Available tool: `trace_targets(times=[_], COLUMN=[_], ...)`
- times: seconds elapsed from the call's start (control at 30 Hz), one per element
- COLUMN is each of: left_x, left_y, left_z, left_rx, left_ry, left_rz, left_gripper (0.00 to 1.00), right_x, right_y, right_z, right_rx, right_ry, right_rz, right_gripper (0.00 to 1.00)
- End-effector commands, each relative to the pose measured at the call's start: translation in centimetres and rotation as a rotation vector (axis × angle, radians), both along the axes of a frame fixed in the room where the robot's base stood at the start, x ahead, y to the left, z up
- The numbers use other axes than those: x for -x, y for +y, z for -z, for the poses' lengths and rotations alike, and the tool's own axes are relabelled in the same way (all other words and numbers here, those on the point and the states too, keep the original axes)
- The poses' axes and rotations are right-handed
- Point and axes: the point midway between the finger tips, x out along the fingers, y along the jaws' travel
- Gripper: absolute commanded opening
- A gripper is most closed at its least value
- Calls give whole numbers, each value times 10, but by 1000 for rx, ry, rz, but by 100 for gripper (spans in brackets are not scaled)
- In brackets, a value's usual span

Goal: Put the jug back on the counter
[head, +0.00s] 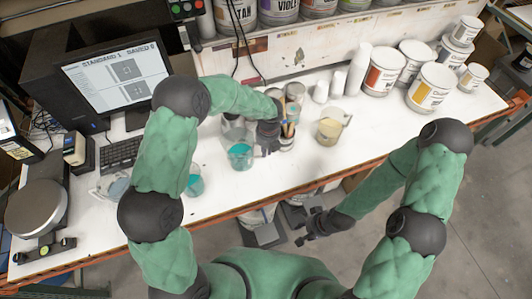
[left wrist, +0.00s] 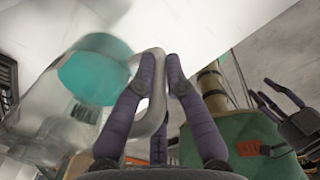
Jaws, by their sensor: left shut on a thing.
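A clear jug with teal liquid (head: 240,157) is at the middle of the white counter (head: 290,178). My left gripper (head: 268,143) is at the jug's right side. In the left wrist view, its dark fingers (left wrist: 160,75) are closed around the handle of the jug (left wrist: 95,78). I cannot tell whether the jug's base touches the counter. My right gripper (head: 314,225) is empty, fingers spread, below the counter's front edge; it also shows in the left wrist view (left wrist: 280,98).
A jug with cream liquid (head: 329,130) stands right of my left gripper. A container with sticks (head: 287,138) stands close behind it. A small teal cup (head: 194,184) and another clear jug (head: 113,186) are to the left. Paint tins (head: 382,72) fill the back right.

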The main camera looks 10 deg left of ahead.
Motion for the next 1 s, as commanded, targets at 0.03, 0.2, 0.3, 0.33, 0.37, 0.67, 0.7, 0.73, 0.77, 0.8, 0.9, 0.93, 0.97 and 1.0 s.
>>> trace_targets(times=[0.03, 0.2, 0.3, 0.33, 0.37, 0.67, 0.7, 0.73, 0.77, 0.8, 0.9, 0.93, 0.97, 1.0], left_x=[-4, -10, -13, -14, -14, -15, -15, -15, -15, -15, -14, -14, -14, -14], left_y=[1, 2, 2, 2, 2, 3, 3, 2, 2, 2, 2, 2, 2, 2], left_z=[3, 10, 15, 17, 20, 46, 46, 46, 46, 46, 48, 49, 50, 51], left_rx=[0, 0, -1, -1, -1, 0, 0, 0, 0, 0, 0, 0, 0, 0], left_ry=[-1, -1, 0, 1, 1, -2, -2, -2, -2, -2, -1, -1, -1, 0], left_rz=[-2, -1, -1, 0, 0, 0, 0, 0, 0, 0, 0, 0, 0, 0], left_gripper=[0, 0, 0, 0, 0, 0, 0, 0, 0, 0, 0, 0, 0, 19], right_x=[0, 0, 0, 0, 0, 0, 0, 0, 0, 0, 0, 0, 0, 0], right_y=[0, 0, 0, 0, 0, 0, 0, 0, 0, 0, 0, 0, 0, 0], right_z=[-1, -1, -1, -2, -2, -6, -6, -6, -6, -6, -5, -4, -4, -4], right_rx=[0, 0, 0, 0, 0, 0, 0, 0, 0, 0, 0, 0, 0, 0], right_ry=[0, 0, 0, 0, 0, 0, 0, 0, 0, 0, 0, 0, 0, 0], right_rz=[0, 0, 0, 0, 0, 0, 0, 0, 0, 0, 0, 0, 0, 0], right_gripper=[40, 40, 40, 40, 40, 40, 40, 40, 40, 40, 40, 40, 40, 40])
